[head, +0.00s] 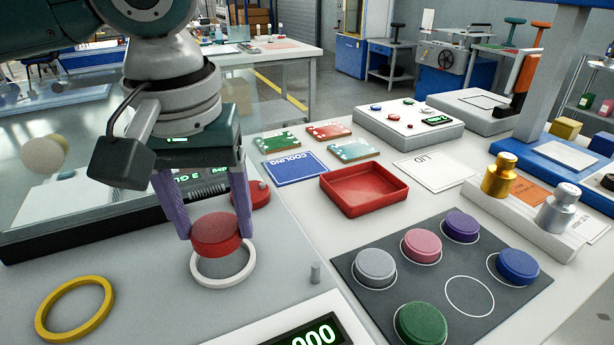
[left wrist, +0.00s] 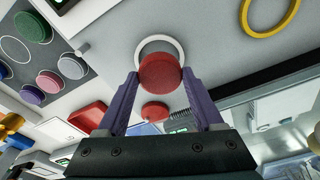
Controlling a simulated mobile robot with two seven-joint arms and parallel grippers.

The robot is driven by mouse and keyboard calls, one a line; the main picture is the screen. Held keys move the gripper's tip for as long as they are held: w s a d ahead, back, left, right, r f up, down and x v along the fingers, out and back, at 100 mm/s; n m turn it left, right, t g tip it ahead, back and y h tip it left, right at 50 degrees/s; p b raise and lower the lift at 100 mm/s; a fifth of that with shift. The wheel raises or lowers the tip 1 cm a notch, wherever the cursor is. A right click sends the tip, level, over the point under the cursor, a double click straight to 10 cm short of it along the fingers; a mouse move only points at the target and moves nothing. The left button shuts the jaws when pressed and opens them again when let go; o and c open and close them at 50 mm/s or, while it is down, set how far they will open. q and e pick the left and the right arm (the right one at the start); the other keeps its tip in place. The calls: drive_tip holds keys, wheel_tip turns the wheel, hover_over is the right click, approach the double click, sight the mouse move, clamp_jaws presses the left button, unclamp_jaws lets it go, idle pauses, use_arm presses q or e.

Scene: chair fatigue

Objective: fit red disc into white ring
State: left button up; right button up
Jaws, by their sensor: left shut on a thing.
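The red disc (head: 215,236) is between the purple fingers of my left gripper (head: 215,232), which is shut on it. The white ring (head: 222,284) lies flat on the grey surface just below the disc. Its inside looks grey, and part of its far side is hidden by the disc and fingers. In the left wrist view the red disc (left wrist: 159,74) sits at the fingertips and covers part of the white ring (left wrist: 160,36). The disc appears above the ring, slightly off its middle; the exact gap is unclear. My right gripper is not in view.
A yellow ring (head: 75,309) lies at left. A small red round piece (head: 258,195) is behind the gripper. A short grey peg (head: 315,272) stands at right. A dark board (head: 440,270) with coloured discs and one empty circle, and a red tray (head: 363,205), lie further right.

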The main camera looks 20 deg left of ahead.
sight(213, 230)
use_arm(q)
wheel_tip(213, 230, down, 2)
drive_tip(key=shift+f, duration=0.1)
drive_tip(key=shift+f, duration=0.1)
drive_tip(key=shift+f, duration=0.5)
drive_tip(key=o, duration=1.4)
drive_tip(key=shift+c, duration=0.2)
drive_tip(key=shift+o, duration=0.9)
drive_tip(key=shift+f, duration=0.1)
drive_tip(key=shift+a, duration=0.1)
